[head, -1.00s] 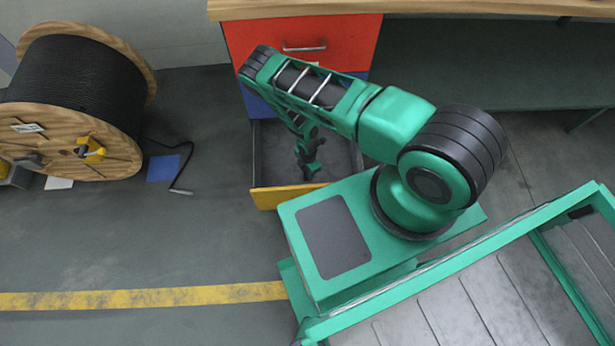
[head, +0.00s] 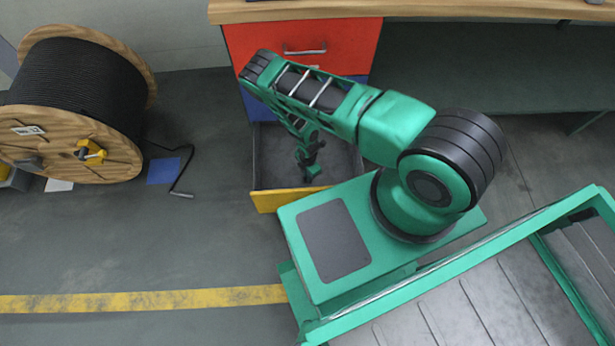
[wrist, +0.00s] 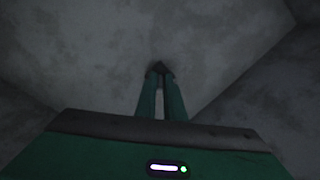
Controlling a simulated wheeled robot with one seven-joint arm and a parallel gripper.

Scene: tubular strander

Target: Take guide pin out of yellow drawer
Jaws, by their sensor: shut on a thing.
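The yellow drawer (head: 290,199) is pulled open at the bottom of the cabinet, with its yellow front facing my base and a grey inside. My gripper (head: 311,170) reaches down into it, near the front. In the wrist view, my gripper's two green fingers (wrist: 160,72) are close together, shut on a small dark thing at their tips, taken as the guide pin (wrist: 160,67). Most of the pin is hidden by the fingers. The grey drawer floor (wrist: 100,45) lies beyond the tips. I cannot tell whether the pin touches it.
A red drawer (head: 300,45) and a blue drawer (head: 257,106), both shut, are above the open one, under a wooden bench top (head: 440,10). A cable reel (head: 75,105) stands at the left, with a blue sheet (head: 163,170) beside it.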

